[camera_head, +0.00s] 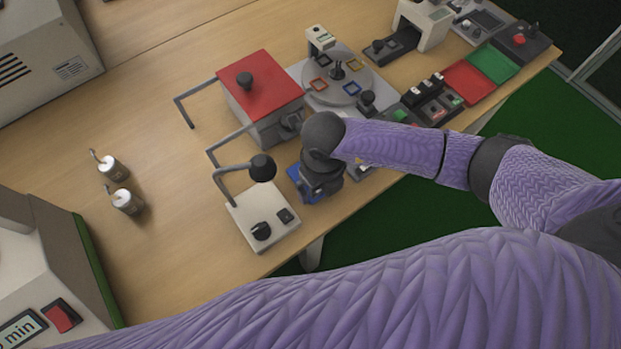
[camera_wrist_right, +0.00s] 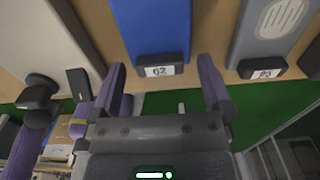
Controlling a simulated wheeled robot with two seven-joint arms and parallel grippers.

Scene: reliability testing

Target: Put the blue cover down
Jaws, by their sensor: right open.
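The blue cover (camera_wrist_right: 150,28) fills the top middle of the right wrist view, with a small black tab labelled 02 on its near edge. In the head view only bits of its blue surface (camera_head: 296,184) show beside and under my right gripper. Whether it is raised or flat cannot be told. My right gripper (camera_wrist_right: 163,72) is open, its two fingers spread on either side of the tab; contact is not visible. In the head view this dark gripper (camera_head: 321,180) hides most of the cover. My left gripper is not in view.
A white device with a black lamp-like head (camera_head: 262,168) stands close left of the right gripper. A box with a red lid (camera_head: 262,82) and a round turntable (camera_head: 337,90) lie behind. A grey panel (camera_wrist_right: 275,30) sits right of the cover. The table's left middle is mostly clear.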

